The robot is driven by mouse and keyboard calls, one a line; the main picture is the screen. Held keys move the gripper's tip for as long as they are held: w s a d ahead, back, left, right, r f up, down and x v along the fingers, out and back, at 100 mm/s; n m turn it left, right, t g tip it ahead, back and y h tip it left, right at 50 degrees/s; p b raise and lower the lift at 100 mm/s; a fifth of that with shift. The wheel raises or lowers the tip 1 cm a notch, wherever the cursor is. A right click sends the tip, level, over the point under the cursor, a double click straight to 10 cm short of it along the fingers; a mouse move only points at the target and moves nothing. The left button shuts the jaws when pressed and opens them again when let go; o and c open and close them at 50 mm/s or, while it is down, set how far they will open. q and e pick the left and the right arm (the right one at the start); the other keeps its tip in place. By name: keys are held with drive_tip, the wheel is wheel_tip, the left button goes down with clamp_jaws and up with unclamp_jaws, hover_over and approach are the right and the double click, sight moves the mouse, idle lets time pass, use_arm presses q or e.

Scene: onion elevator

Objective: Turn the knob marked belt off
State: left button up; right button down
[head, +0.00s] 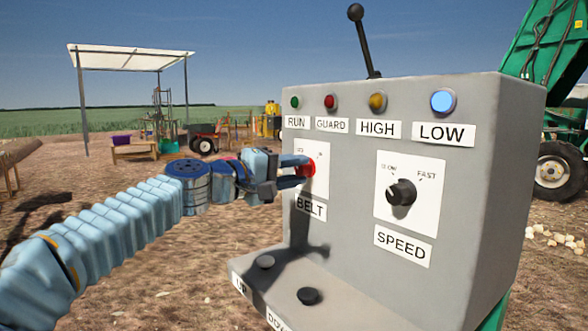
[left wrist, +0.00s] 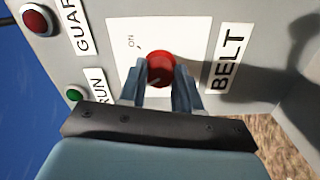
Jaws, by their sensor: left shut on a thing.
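The red belt knob (head: 306,168) sits on a white plate above the BELT label (head: 311,207) on the grey control panel (head: 345,225). In the left wrist view the knob (left wrist: 161,68) shows between the two fingers, with an ON mark on the plate beside it. My left gripper (head: 300,175) reaches in from the left and is shut on the knob; in the left wrist view the gripper (left wrist: 165,85) has a finger on each side of it. The fingers partly hide the knob and its plate in the head view. My right gripper is not in view.
A black speed knob (head: 401,192) is right of the belt knob. Indicator lamps, including a blue LOW lamp (head: 443,101), line the panel top, with a black lever (head: 364,40) above. Two buttons sit on the lower ledge (head: 340,308). Open dirt lies left of the panel.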

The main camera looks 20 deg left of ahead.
use_arm(q)
drive_tip(key=shift+n, duration=1.2)
drive_tip(key=o, duration=1.1)
drive_tip(key=shift+c, duration=0.2)
drive_tip(key=b+v, duration=0.2)
drive_tip(key=v, duration=1.2)
drive_tip(key=shift+w, duration=0.1)
